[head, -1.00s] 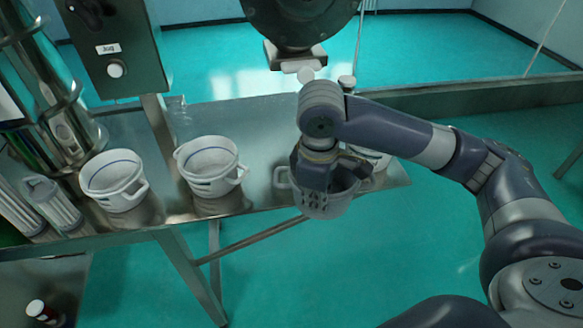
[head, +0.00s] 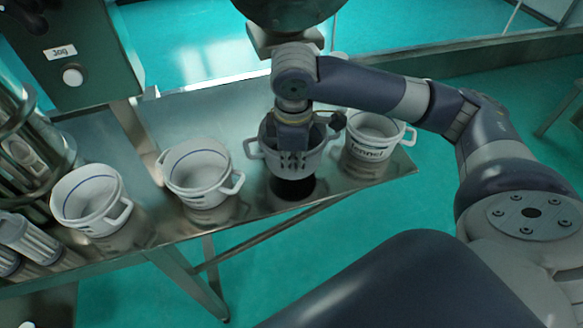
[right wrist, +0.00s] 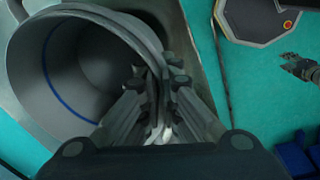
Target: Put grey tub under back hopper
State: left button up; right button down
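The grey tub (head: 318,160) hangs in my right gripper (head: 292,158) over the table's right part, between two other tubs, with a dark round shadow beneath it. In the right wrist view the tub (right wrist: 75,75) shows its open inside and a blue line. The fingers (right wrist: 155,95) are closed on its wall near the rim. A dark machine housing with an outlet (head: 285,38) stands behind my right arm; I cannot tell whether this is the back hopper. My left gripper is absent from the head view; a small gripper-like shape (right wrist: 299,68) shows in the right wrist view.
White tubs stand at the left (head: 90,203), in the middle (head: 200,178) and at the right (head: 374,142) of the metal table (head: 240,110). A control box (head: 68,55) hangs at the upper left.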

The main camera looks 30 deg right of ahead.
aim_at(292, 173)
jog(key=shift+f, duration=0.7)
jog(key=shift+w+f, duration=0.2)
jog(key=shift+f, duration=1.45)
jog(key=c, duration=1.8)
grip_release()
pick_arm(q)
jog(key=shift+s+r, duration=0.2)
jog(key=shift+r, duration=0.1)
